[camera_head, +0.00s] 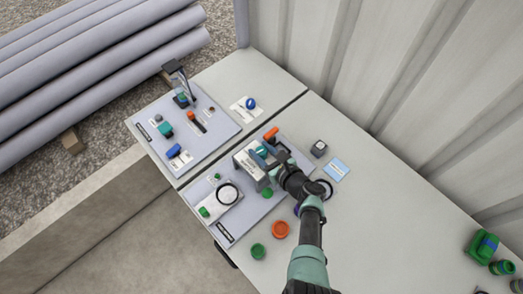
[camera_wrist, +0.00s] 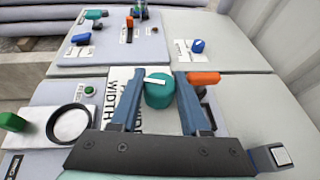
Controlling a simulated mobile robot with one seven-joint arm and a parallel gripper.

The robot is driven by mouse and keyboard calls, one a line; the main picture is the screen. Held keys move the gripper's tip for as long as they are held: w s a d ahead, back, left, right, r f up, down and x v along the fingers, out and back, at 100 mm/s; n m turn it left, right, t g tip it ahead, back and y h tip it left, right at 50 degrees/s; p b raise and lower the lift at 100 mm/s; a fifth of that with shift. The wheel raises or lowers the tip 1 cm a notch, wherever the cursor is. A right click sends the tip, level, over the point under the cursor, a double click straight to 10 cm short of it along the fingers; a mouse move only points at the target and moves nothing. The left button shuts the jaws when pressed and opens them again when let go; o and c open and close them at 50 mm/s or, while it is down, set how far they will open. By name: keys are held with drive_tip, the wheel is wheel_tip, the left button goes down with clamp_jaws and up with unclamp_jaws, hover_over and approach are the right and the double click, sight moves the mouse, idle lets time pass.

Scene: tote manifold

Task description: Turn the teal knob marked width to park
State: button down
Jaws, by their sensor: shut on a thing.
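The teal knob (camera_wrist: 158,92) has a white pointer bar on top and stands on a white label plate reading WIDTH (camera_wrist: 122,105). The label also has other words, partly hidden by my finger. My gripper (camera_wrist: 157,82) comes at the knob from the front, one blue finger on each side, and is shut on it. In the head view the teal knob (camera_head: 262,152) shows just beyond my gripper (camera_head: 267,157), partly covered by it. The pointer bar lies roughly across the wrist picture. I cannot read which mark it points to.
An orange handle (camera_wrist: 203,78) stands close right of my fingers. Behind lies another panel (camera_head: 215,130) with several controls. Orange (camera_head: 280,229) and green (camera_head: 258,251) round pieces lie on the table nearer me.

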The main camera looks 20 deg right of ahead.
drive_tip(key=shift+w+d+n+g+y+b, duration=0.1)
drive_tip(key=shift+n+g+y+b, duration=0.2)
drive_tip(key=shift+n+y+b, duration=0.95)
drive_tip(key=shift+r+y, duration=0.15)
drive_tip(key=shift+y, duration=0.1)
drive_tip(key=shift+c, duration=1.9)
unclamp_jaws()
drive_tip(key=p+v, duration=0.2)
drive_tip(key=v, duration=1.1)
drive_tip(key=shift+r, duration=0.1)
